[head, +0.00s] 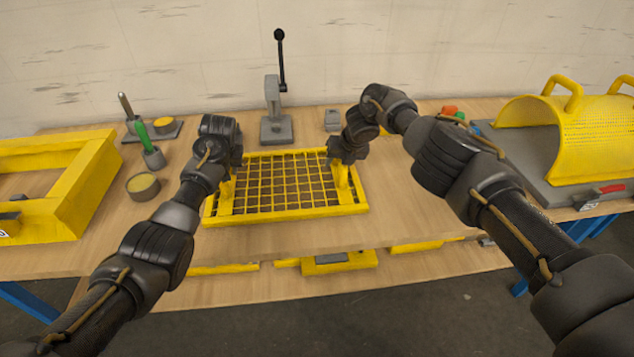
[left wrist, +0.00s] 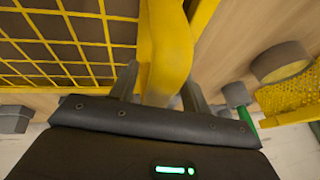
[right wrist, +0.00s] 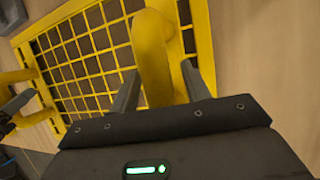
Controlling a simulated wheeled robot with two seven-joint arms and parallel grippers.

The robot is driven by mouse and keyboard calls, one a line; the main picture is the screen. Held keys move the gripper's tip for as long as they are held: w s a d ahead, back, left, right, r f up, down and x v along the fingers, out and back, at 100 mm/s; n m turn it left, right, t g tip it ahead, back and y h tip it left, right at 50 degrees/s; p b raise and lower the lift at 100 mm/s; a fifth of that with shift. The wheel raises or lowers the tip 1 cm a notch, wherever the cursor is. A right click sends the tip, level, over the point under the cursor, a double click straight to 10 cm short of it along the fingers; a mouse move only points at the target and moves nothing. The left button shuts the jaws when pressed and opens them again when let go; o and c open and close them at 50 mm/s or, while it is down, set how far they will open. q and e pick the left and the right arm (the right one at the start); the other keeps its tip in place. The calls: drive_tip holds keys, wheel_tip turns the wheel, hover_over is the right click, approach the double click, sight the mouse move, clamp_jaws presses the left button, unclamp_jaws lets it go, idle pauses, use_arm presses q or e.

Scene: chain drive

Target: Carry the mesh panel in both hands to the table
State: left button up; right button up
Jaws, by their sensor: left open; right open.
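The yellow mesh panel (head: 285,211) lies flat on the wooden table (head: 300,238), with a yellow upright handle near each side. My left gripper (head: 228,178) is at the panel's left handle. In the left wrist view its open fingers (left wrist: 158,85) stand on either side of that yellow handle (left wrist: 166,50). My right gripper (head: 342,168) is at the right handle. In the right wrist view its open fingers (right wrist: 158,85) stand either side of the right handle (right wrist: 152,50). In the head view the fingertips are largely hidden by the wrists.
A yellow frame (head: 85,190) stands at the left. A green-handled tool in a holder (head: 153,157) and a round tin (head: 143,186) sit beside it. A lever press (head: 276,125) stands behind the panel. A yellow perforated guard (head: 570,125) on a grey base is at the right.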

use_arm(q)
drive_tip(key=v, duration=0.7)
drive_tip(key=shift+s+r, duration=0.1)
drive_tip(key=shift+r, duration=0.1)
use_arm(e)
drive_tip(key=v, duration=1.2)
use_arm(q)
drive_tip(key=shift+d, duration=0.15)
use_arm(e)
drive_tip(key=shift+d+f, duration=0.1)
